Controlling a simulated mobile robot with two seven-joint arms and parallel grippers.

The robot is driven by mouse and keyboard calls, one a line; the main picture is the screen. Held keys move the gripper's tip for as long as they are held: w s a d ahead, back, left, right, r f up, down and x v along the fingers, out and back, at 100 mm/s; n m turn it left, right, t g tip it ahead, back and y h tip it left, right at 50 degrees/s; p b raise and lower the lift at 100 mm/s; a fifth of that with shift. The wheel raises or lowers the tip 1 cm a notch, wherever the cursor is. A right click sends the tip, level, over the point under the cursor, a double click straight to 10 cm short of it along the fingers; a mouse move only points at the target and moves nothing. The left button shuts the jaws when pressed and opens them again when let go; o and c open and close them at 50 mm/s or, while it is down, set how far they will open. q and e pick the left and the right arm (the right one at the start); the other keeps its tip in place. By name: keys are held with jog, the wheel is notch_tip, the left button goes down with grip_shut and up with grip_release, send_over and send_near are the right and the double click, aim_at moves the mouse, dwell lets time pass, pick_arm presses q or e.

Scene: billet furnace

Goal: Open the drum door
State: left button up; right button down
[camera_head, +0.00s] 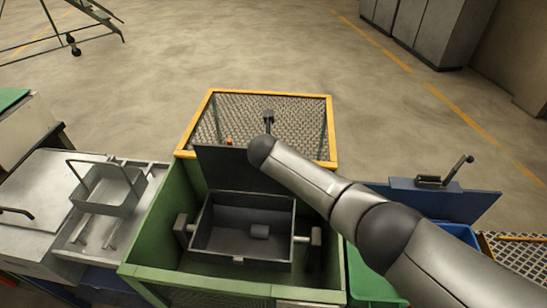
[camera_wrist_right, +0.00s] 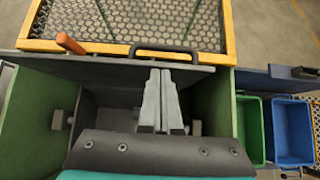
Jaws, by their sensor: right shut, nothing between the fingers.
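A dark drum (camera_head: 225,240) sits inside a green housing (camera_head: 150,235), on side mounts. A dark door panel (camera_head: 235,168) stands raised along the housing's back edge. In the right wrist view a black bar handle (camera_wrist_right: 165,48) shows at that panel's top edge. My right gripper (camera_wrist_right: 160,73) is shut and empty, its fingertips close to the panel and just below the handle in the picture; touching cannot be told. In the head view my right arm hides the gripper. My left gripper is not in view.
A yellow-framed mesh guard (camera_head: 327,125) stands behind the housing. An orange knob (camera_wrist_right: 70,43) rises near the panel. At left is a bench with a wire-handled tray (camera_head: 105,195). At right are a raised blue lid (camera_head: 460,205) and green (camera_wrist_right: 250,130) and blue (camera_wrist_right: 292,130) bins.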

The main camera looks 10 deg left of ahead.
jog(key=shift+r, duration=0.15)
dwell(0.4)
jog(key=p+v, duration=0.3)
jog(key=v, duration=1.2)
